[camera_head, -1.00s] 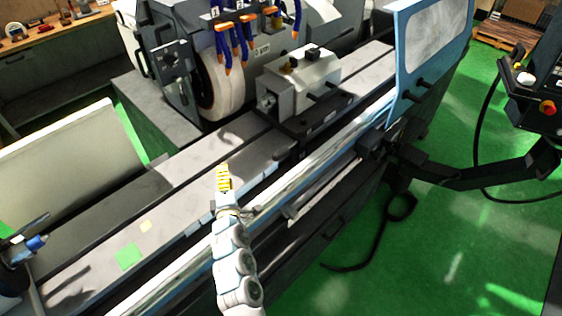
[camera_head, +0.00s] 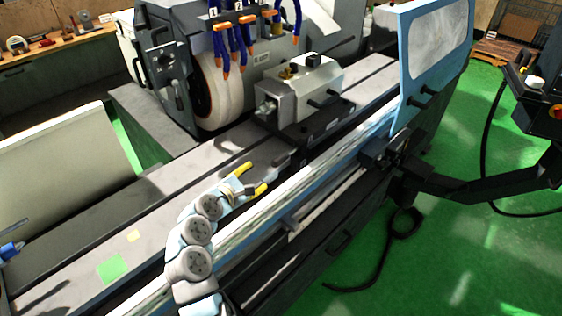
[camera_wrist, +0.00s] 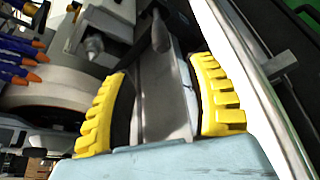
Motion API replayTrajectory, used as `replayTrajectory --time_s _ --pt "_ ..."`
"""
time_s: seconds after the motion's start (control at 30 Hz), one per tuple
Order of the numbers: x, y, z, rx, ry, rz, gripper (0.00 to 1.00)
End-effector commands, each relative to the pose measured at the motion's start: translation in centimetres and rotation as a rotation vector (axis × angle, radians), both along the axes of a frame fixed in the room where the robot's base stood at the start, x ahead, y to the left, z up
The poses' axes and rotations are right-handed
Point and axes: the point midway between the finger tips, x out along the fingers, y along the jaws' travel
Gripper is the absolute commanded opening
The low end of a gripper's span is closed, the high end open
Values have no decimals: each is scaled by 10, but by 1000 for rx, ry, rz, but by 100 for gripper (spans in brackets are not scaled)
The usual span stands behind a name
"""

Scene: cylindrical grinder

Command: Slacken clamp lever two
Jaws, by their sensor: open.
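The grey tailstock (camera_head: 304,92) sits on the grinder's table, right of the white grinding wheel (camera_head: 219,88). A dark lever handle (camera_head: 325,98) shows on its front side. Which lever is number two cannot be read. My gripper (camera_head: 252,178) is open and empty, with two yellow fingers apart, over the table's front part and short of the tailstock. In the wrist view, a dark rounded lever end (camera_wrist: 160,35) lies beyond the gap between the fingers, apart from them. The tailstock's pointed centre (camera_wrist: 93,45) shows at upper left.
Orange-tipped coolant hoses (camera_head: 228,45) hang above the wheel. A blue-framed guard (camera_head: 432,55) stands right of the tailstock. A bright rail (camera_head: 300,182) runs along the table's front edge. The table (camera_head: 165,205) is mostly clear left of the gripper.

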Motion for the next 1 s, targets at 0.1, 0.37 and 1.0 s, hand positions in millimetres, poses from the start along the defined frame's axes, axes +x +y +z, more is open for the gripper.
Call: replayTrajectory --time_s 0.1,0.37,1.0 --pt "12 -9 -6 0 3 -1 56" --pt "37 -23 -15 1 2 -1 56" --pt "86 -51 -34 2 1 2 56"
